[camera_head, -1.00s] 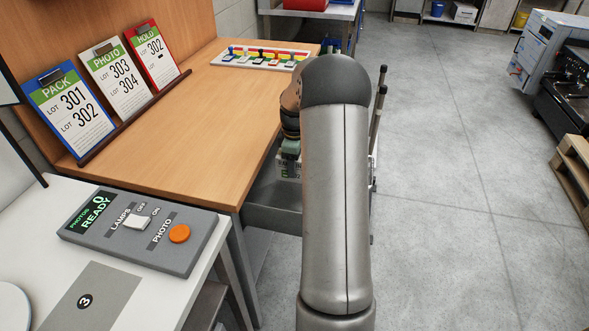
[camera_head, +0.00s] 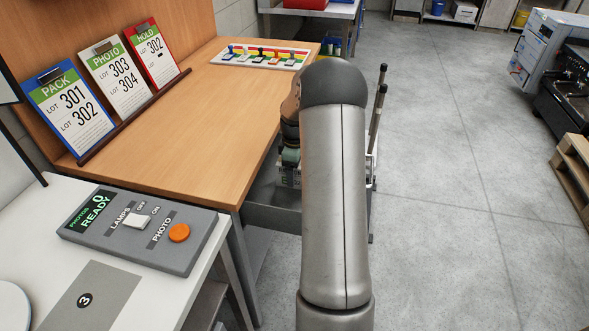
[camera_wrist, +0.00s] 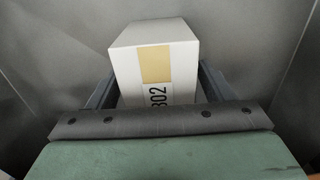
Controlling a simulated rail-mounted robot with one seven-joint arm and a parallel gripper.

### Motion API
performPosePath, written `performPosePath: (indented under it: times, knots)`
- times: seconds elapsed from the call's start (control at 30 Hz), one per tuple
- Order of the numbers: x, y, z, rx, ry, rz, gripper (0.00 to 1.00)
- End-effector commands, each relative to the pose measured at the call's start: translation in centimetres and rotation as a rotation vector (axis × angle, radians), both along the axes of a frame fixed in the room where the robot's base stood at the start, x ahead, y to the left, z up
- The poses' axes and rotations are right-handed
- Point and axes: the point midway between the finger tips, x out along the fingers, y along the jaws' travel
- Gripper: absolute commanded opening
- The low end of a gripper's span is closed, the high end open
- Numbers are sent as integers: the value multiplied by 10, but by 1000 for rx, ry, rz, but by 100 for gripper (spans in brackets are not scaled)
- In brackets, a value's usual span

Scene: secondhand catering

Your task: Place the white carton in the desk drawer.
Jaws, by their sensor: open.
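The white carton (camera_wrist: 153,55), with a tan strip and the number 302, stands between the two dark fingers of my gripper (camera_wrist: 160,90) in the wrist view. The fingers are open, one on each side of it. Grey drawer walls and floor surround it. In the head view a small part of the carton (camera_head: 289,178) shows below my wrist, inside the outline of the open grey desk drawer (camera_head: 272,214). My arm hides most of the drawer and the gripper. I cannot tell whether the carton's base touches the drawer floor.
The wooden desk (camera_head: 190,110) is left of the drawer, with clipboards (camera_head: 70,110) and a rack of coloured pieces (camera_head: 262,57) on it. A control box (camera_head: 140,232) sits on the white table in front. Open floor lies to the right.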

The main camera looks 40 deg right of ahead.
Motion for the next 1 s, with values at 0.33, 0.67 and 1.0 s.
performPosePath:
  times: [0.33, 0.67, 1.0]
  knots:
    - [1, -1, 60, -3, -6, -1, 74]
    - [1, 0, 115, -2, -3, 0, 74]
    - [-7, 41, 135, -8, 1, -36, 74]
